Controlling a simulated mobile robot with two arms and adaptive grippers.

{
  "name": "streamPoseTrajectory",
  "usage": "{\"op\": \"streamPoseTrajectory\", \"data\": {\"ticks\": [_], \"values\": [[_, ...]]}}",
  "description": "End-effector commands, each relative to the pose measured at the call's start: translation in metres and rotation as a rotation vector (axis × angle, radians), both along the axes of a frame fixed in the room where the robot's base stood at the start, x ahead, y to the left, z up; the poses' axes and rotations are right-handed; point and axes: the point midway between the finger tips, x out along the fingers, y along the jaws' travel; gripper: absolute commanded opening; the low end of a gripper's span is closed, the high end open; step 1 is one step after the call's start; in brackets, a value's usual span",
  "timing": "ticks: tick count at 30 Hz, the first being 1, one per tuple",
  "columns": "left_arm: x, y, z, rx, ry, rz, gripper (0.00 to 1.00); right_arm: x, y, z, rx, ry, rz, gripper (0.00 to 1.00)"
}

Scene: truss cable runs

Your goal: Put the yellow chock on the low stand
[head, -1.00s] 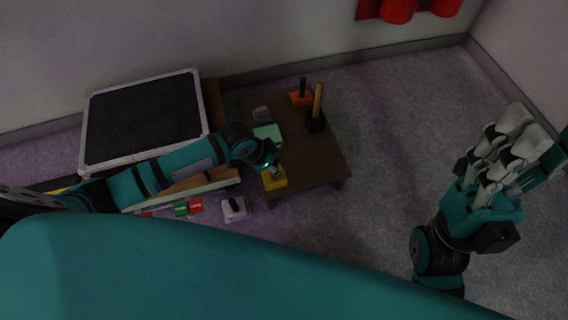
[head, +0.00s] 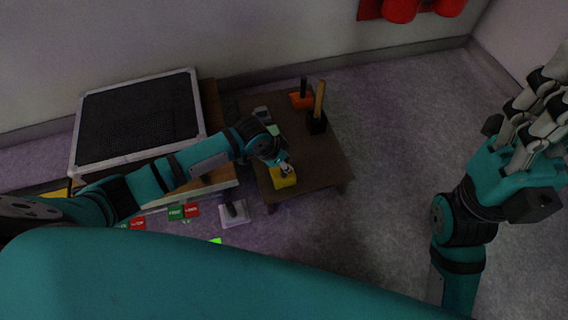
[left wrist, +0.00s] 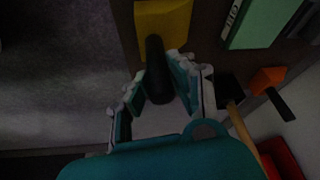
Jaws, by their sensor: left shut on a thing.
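The yellow chock (head: 283,179) is at the near left edge of a low brown stand (head: 318,170). In the left wrist view the chock (left wrist: 163,18) has a dark upright handle (left wrist: 157,65). My left gripper (head: 284,168) is shut on that handle, with its fingers (left wrist: 160,88) on both sides. I cannot tell whether the chock's underside touches the stand top. My right gripper (head: 540,105) is at the far right, empty, with its fingers extended and apart, away from the stand.
The stand also bears an orange block (head: 302,101), a black block with a wooden handle (head: 317,124), a green block (head: 273,130) and a grey piece (head: 262,113). A black-topped platform (head: 135,120) is left. A white pad (head: 233,216) lies nearby. The floor right of the stand is clear.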

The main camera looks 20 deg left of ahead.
Motion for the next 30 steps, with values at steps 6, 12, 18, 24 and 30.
{"op": "streamPoseTrajectory", "data": {"ticks": [6, 12, 18, 24, 30], "values": [[0.001, 0.0, 0.002, -0.002, -0.002, 0.0, 0.0, 0.0, 0.0, 0.001, 0.0, 0.001, 0.0, 0.4], [0.0, 0.0, -0.001, 0.0, 0.0, 0.0, 0.37, 0.0, 0.0, 0.0, 0.0, 0.002, 0.0, 0.4], [0.0, 0.0, -0.001, 0.0, 0.0, 0.0, 0.46, 0.0, 0.0, 0.0, 0.0, 0.002, 0.0, 0.4], [0.0, 0.0, 0.003, 0.0, -0.001, 0.0, 0.46, 0.0, 0.0, 0.002, 0.0, 0.0, 0.0, 0.4], [-0.009, 0.009, 0.036, 0.001, -0.001, 0.0, 0.46, -0.001, -0.002, -0.003, 0.005, 0.063, 0.003, 0.4]]}}
